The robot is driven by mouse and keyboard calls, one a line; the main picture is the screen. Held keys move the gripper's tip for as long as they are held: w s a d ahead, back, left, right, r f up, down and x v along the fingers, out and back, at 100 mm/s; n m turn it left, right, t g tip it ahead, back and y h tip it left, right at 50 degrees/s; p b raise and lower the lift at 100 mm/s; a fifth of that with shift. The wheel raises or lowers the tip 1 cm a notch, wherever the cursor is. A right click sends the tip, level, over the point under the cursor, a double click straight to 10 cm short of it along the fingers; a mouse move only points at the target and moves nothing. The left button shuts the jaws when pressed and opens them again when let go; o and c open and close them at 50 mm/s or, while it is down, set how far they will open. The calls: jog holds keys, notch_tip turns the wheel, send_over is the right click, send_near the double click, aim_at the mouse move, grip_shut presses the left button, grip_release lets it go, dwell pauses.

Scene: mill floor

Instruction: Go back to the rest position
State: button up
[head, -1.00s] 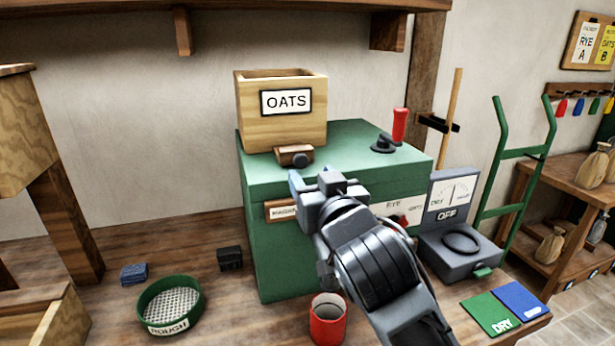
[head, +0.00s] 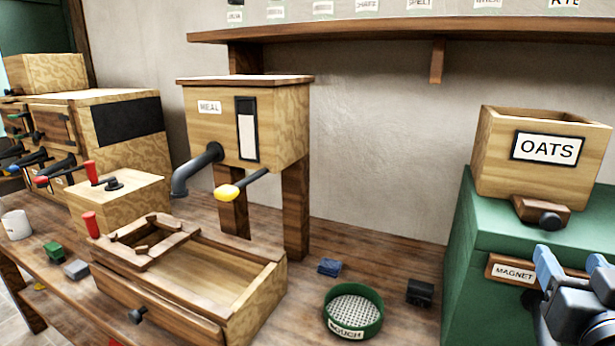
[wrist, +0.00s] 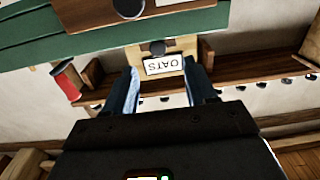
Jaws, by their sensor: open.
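My gripper (head: 572,272) shows at the lower right edge of the head view, in front of the green machine (head: 478,222). Its two blue-tipped fingers are apart, with nothing seen between them. The wooden OATS hopper (head: 545,175) stands on top of the machine, above and behind the gripper. In the wrist view the gripper (wrist: 165,88) is also open and empty. Most of my arm is outside the head view.
A green-rimmed ROUGH sieve (head: 378,328), a blue block (head: 329,267) and a small black block (head: 420,292) lie on the bench. A wooden box with an open drawer (head: 235,318) and the MEAL bin (head: 270,135) stand to the left. A shelf (head: 380,35) runs above.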

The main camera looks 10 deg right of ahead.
jog(key=s+a+f+n+y, duration=0.75)
jog(key=s+a+f, duration=0.25)
jog(key=s+f, duration=0.3)
jog(key=s+a+f, duration=0.1)
jog(key=s+a, duration=0.1)
jog(key=s, duration=0.3)
jog(key=s+a+f+y, duration=0.1)
jog(key=s+a, duration=0.1)
jog(key=s, duration=0.3)
jog(key=s+a+f+m+y, duration=0.1)
jog(key=s+a, duration=0.1)
jog(key=s, duration=0.3)
jog(key=shift+s+a, duration=0.3)
jog(key=shift+s, duration=0.05)
